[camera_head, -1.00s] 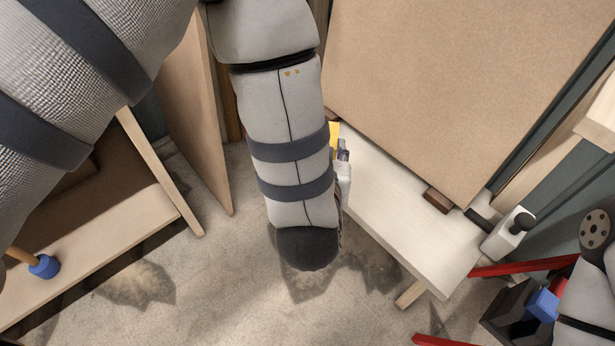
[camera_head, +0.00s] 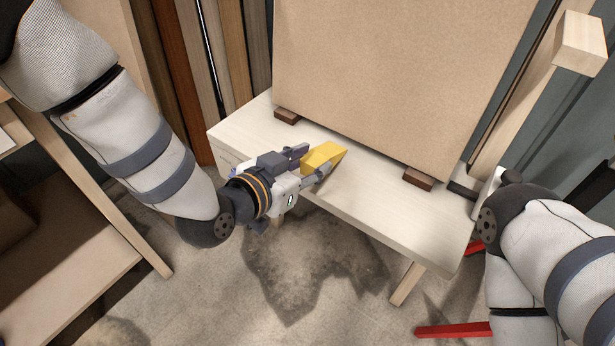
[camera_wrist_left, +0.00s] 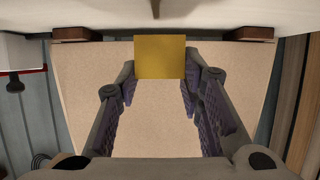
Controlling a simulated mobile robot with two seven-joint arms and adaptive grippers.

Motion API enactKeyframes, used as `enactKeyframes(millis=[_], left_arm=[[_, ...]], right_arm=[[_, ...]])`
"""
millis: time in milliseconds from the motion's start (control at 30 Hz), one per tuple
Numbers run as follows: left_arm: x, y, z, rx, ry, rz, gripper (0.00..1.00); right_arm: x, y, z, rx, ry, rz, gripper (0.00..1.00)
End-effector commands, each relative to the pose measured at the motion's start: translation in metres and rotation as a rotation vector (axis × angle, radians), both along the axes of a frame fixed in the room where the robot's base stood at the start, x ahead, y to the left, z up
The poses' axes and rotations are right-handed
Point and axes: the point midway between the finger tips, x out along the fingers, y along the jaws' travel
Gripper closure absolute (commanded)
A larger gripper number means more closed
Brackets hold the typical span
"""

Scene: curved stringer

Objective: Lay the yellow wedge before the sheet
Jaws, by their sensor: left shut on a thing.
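The yellow wedge (camera_head: 325,156) is between the fingers of my left gripper (camera_head: 316,166), which is shut on it. It is over the pale bench (camera_head: 373,194), in front of the large tan sheet (camera_head: 370,80). I cannot tell whether it touches the bench top. In the left wrist view the wedge (camera_wrist_left: 160,57) spans the fingertips of my left gripper (camera_wrist_left: 160,75), with the sheet (camera_wrist_left: 155,125) behind. The sheet stands with its lower edge at two brown blocks, and the wedge is sideways between them.
The brown blocks are at the left (camera_head: 287,116) and right (camera_head: 417,178) of the sheet's lower edge. Boards (camera_head: 205,60) stand behind the bench at left. A red bar (camera_head: 453,330) is low at the right. The front bench top is mostly clear.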

Motion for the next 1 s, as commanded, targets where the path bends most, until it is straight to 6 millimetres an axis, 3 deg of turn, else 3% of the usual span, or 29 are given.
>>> enactKeyframes(millis=[267, 600, 633, 700, 1000], left_arm=[[0.008, 0.002, -0.040, 0.000, 0.003, 0.001, 0.94], [0.008, 0.002, -0.043, -0.001, 0.000, 0.000, 0.94], [0.008, 0.002, -0.042, 0.000, 0.000, 0.001, 0.59], [0.008, 0.002, -0.042, -0.001, 0.000, 0.001, 0.46], [0.008, 0.002, -0.040, -0.001, -0.002, 0.001, 0.46]], right_arm=[[-0.004, 0.000, -0.008, 0.000, 0.013, 0.000, 0.60], [-0.004, 0.000, -0.009, 0.000, 0.014, 0.000, 0.60], [-0.004, 0.000, -0.008, 0.000, 0.013, 0.000, 0.60], [-0.004, 0.000, -0.008, 0.000, 0.013, 0.000, 0.60], [-0.004, 0.000, -0.008, 0.000, 0.012, 0.000, 0.60]])
